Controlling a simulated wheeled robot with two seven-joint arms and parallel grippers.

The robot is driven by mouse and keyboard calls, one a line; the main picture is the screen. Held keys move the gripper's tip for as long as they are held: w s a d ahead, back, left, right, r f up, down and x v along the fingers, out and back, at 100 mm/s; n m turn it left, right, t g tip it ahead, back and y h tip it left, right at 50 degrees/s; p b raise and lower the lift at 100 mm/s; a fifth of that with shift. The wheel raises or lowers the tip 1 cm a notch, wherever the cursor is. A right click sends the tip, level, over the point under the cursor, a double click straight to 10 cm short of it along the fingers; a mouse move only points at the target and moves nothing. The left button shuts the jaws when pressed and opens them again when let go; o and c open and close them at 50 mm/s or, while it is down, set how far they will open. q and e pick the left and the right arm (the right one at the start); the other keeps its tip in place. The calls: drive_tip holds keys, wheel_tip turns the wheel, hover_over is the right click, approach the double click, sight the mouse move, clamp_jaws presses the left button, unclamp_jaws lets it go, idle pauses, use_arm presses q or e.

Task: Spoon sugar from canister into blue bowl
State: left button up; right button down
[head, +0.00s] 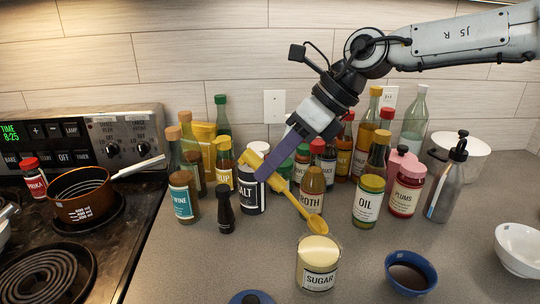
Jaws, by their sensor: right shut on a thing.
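My right gripper (268,172) is shut on the handle of a yellow spoon (289,193), above the front of the bottle group. The spoon slants down to the right, and its bowl end appears just above the back rim of the sugar canister. Whether it touches the canister is unclear. The sugar canister (319,278) stands open and upright on the counter, labelled SUGAR, with pale contents near its top. The blue bowl (412,291) stands to its right, with a dark inside. My left gripper is not in view.
Behind stand several bottles and jars, including salt (251,192), oil (368,204) and plums (405,192). A white bowl (515,262) is at the right. A blue round thing (250,298) is cut off at the bottom. The stove with a pot (80,197) is left.

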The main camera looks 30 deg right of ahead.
sight(274, 178)
drive_tip(key=shift+s+d+f, duration=0.15)
drive_tip(key=shift+s+f, duration=0.15)
drive_tip(key=shift+f, duration=0.45)
drive_tip(key=shift+s+d+f, duration=0.15)
drive_tip(key=shift+s+f, duration=0.1)
drive_tip(key=shift+f, duration=0.45)
wheel_tip(274, 178, down, 3)
drive_tip(key=shift+r, duration=1.55)
drive_tip(key=shift+w+a+f+g+h, duration=0.1)
drive_tip(key=shift+w+a+g+h, duration=0.05)
drive_tip(key=shift+w+g+h, duration=0.2)
drive_tip(key=shift+w+a+f+g+h, duration=0.15)
drive_tip(key=shift+w+a+g+h, duration=0.15)
drive_tip(key=shift+w+g, duration=0.25)
drive_tip(key=shift+w+a+f+g+h, duration=0.1)
drive_tip(key=shift+w+a+g+h, duration=0.15)
drive_tip(key=shift+w+g, duration=0.25)
drive_tip(key=shift+w+a+r+g+h, duration=0.3)
drive_tip(key=shift+g+h, duration=0.1)
drive_tip(key=shift+g, duration=0.4)
drive_tip(key=shift+d, duration=0.1)
